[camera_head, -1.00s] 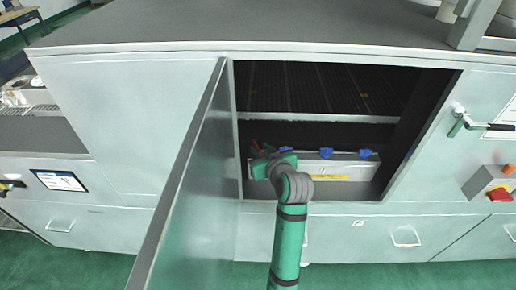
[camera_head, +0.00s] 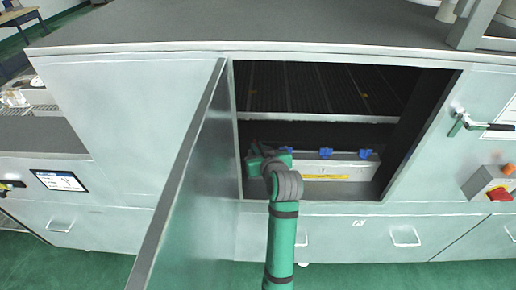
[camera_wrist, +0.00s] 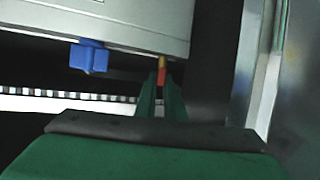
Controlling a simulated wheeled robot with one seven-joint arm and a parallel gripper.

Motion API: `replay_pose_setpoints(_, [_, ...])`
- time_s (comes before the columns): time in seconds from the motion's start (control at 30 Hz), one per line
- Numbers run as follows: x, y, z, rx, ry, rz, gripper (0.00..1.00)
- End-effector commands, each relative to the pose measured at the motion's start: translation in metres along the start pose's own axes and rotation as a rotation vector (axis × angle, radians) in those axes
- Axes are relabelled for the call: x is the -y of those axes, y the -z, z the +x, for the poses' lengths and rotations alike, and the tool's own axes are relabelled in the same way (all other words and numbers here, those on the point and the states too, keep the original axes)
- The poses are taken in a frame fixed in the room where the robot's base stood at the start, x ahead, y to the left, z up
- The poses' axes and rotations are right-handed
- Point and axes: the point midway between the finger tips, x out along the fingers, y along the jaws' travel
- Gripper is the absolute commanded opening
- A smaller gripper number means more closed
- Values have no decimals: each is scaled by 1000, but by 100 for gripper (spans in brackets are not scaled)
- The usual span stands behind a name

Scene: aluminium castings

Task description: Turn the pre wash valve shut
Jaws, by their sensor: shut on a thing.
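My green gripper (camera_wrist: 161,84) is shut on a narrow red handle (camera_wrist: 161,72) with a yellow end, just below a pale panel edge in the wrist view. In the head view my gripper (camera_head: 257,160) reaches into the left end of the open cabinet bay, and the handle is hidden there. Blue valve handles (camera_head: 326,153) stand in a row on a pale box (camera_head: 345,167) to its right. One blue handle (camera_wrist: 88,57) shows left of my fingers in the wrist view, apart from them. I cannot read which valve is which.
An open cabinet door (camera_head: 185,185) stands close left of my arm; its metal shows at the right of the wrist view. The bay's right wall (camera_head: 420,130) is dark. A latch handle (camera_head: 485,126) and red switch (camera_head: 499,194) are outside, at the right.

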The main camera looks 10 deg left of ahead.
Motion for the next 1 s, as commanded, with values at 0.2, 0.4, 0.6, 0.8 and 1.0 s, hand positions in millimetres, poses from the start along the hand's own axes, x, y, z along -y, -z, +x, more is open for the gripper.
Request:
replay_pose_setpoints(0.2, [2, -1, 0, 1, -60, 24, 0])
replay_pose_setpoints(0.4, [2, -1, 0, 0, -64, 28, 0])
replay_pose_setpoints(0.6, [2, -1, 0, 0, -64, 27, 28])
replay_pose_setpoints(0.8, [2, 0, 0, -1, -64, 27, 28])
replay_pose_setpoints(1.0, [2, 0, -7, -2, -65, 27, 28])
